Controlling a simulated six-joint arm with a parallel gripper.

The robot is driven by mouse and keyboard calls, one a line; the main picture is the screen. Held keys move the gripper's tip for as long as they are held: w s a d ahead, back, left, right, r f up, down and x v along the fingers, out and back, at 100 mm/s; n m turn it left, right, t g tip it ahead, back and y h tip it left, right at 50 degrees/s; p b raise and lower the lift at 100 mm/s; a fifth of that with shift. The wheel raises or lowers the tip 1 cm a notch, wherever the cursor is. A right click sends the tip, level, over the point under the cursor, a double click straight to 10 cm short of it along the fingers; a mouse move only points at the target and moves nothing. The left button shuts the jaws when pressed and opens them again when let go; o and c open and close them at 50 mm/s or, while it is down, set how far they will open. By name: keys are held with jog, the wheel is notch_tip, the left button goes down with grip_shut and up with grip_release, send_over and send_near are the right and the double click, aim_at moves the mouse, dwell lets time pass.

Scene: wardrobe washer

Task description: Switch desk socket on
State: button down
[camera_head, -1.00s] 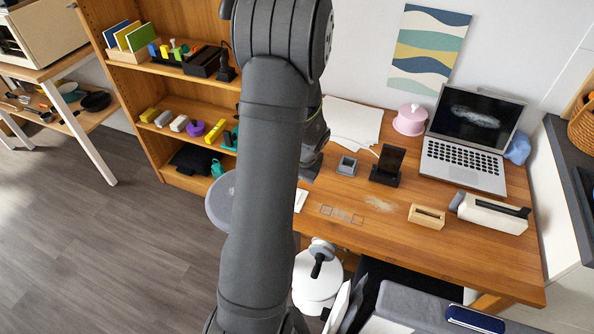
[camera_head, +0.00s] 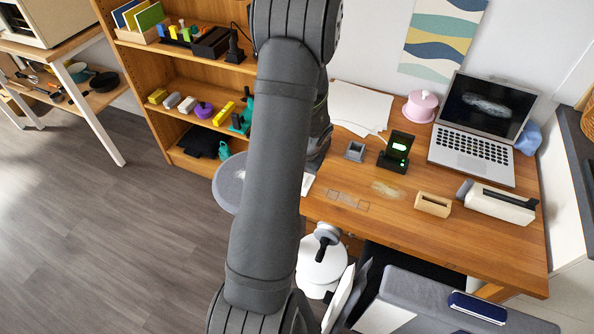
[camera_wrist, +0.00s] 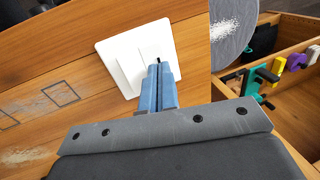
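The desk socket is a white square plate (camera_wrist: 138,55) with a rocker, set in the wooden desk top (camera_wrist: 60,70) in the wrist view. In the head view only a white sliver of it (camera_head: 307,184) shows beside my arm. My gripper (camera_wrist: 158,66) has its blue fingers together, with nothing seen between them. The fingertips are over the rocker and seem to touch it; exact contact is hard to tell. A black phone-like device on a stand (camera_head: 395,152) stands on the desk, its screen lit green. My gripper is mostly hidden by my arm in the head view.
A small grey square holder (camera_head: 355,151), a wooden block holder (camera_head: 433,205), a laptop (camera_head: 470,148) and a pink round box (camera_head: 421,106) are on the desk. A shelf (camera_head: 185,85) stands at left. A round grey seat (camera_wrist: 234,40) is beside the desk.

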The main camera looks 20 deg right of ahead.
jog(key=shift+s, duration=0.1)
jog(key=shift+s+d, duration=0.5)
jog(key=shift+d, duration=0.05)
jog(key=shift+r, duration=0.1)
jog(key=v, duration=1.4)
jog(key=shift+w+a, duration=0.1)
jog(key=shift+w+a, duration=0.3)
jog(key=shift+a, duration=0.3)
